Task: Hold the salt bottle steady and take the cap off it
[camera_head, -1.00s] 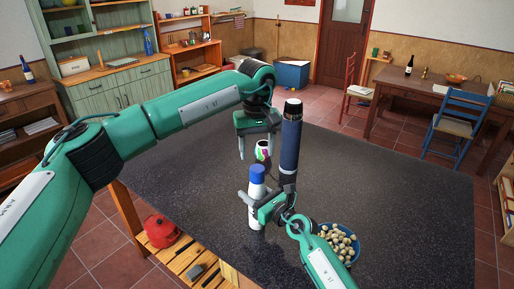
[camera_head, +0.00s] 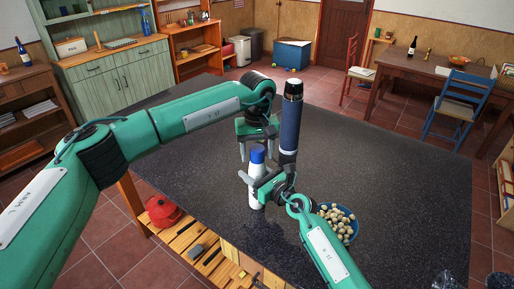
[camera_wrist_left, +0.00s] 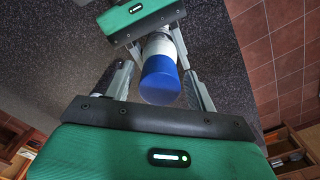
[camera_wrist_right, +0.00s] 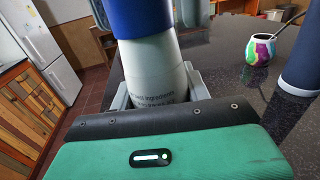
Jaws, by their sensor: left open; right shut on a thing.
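The white salt bottle (camera_head: 256,192) stands upright on the dark tabletop with its blue cap (camera_head: 257,154) on. My right gripper (camera_head: 262,189) is shut around its body below the cap; the right wrist view shows the bottle (camera_wrist_right: 158,75) between the fingers. My left gripper (camera_head: 258,150) is open, with its fingers pointing down at the height of the cap. In the left wrist view the cap (camera_wrist_left: 160,82) lies between the open fingers, with a gap visible on each side. The far side of the bottle is hidden.
A tall dark blue bottle (camera_head: 290,130) stands close to the right of my grippers. A blue bowl of small pale round things (camera_head: 350,232) is near my right forearm. A colourful cup with a straw (camera_wrist_right: 262,50) stands behind.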

